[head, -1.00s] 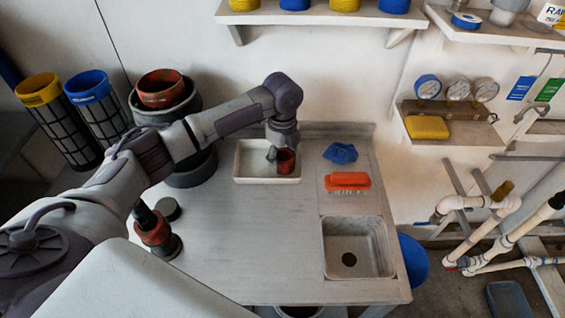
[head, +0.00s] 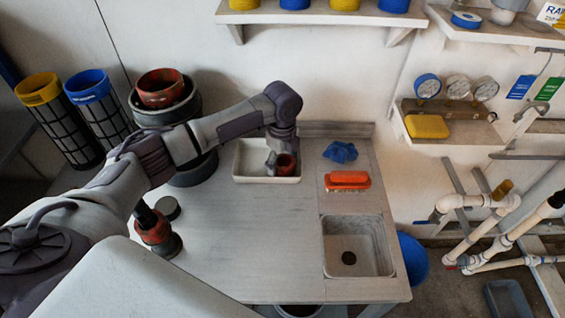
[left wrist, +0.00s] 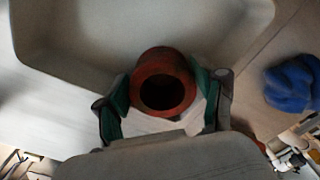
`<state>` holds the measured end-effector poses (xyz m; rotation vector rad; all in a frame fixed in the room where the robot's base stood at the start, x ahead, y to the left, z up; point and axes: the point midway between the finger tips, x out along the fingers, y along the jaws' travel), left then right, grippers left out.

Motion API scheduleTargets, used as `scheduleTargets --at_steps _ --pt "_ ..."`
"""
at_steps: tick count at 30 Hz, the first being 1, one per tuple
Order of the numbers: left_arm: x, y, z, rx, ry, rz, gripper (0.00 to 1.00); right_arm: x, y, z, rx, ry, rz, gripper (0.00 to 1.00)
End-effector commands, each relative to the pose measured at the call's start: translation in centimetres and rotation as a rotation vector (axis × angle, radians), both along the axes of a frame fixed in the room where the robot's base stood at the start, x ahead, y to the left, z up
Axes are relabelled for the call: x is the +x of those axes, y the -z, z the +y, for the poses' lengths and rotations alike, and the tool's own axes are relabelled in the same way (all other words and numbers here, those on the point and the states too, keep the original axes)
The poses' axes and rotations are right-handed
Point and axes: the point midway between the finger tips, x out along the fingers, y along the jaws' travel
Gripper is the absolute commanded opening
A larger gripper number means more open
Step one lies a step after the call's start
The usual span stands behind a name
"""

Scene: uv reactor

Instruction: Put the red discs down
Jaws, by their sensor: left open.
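The red discs show as a short red ring-shaped piece (head: 287,166) with an open centre, inside the white tray (head: 236,167) at the back of the table. They also show in the left wrist view (left wrist: 165,82), with the tray around them. My left gripper (left wrist: 164,98) is open, its green-padded fingers on either side of the red piece. In the head view the gripper (head: 278,163) reaches down into the tray from above. I cannot tell whether the fingers touch the piece. My right gripper is not in view.
A blue cloth (head: 340,152) and a red brush (head: 347,180) lie right of the tray, behind a sink (head: 358,246). A red and black fitting (head: 156,236) stands at the table's left. The middle of the table is clear.

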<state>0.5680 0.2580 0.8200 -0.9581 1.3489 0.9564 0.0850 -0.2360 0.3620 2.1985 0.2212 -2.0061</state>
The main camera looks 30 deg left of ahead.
Motion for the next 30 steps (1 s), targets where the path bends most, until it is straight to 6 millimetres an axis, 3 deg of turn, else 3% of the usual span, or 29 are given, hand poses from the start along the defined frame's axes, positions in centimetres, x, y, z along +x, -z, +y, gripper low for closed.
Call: scheduleTargets --at_steps 16,21,30 --pt "0.1 -10.3 0.0 -0.001 -0.001 -0.004 0.69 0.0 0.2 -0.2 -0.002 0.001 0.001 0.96" --pt "0.1 -11.7 0.0 -0.001 0.0 -0.002 0.69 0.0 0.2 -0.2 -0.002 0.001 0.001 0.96" --pt "0.0 -12.0 0.0 -0.001 0.0 -0.001 0.69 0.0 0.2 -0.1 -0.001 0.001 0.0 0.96"
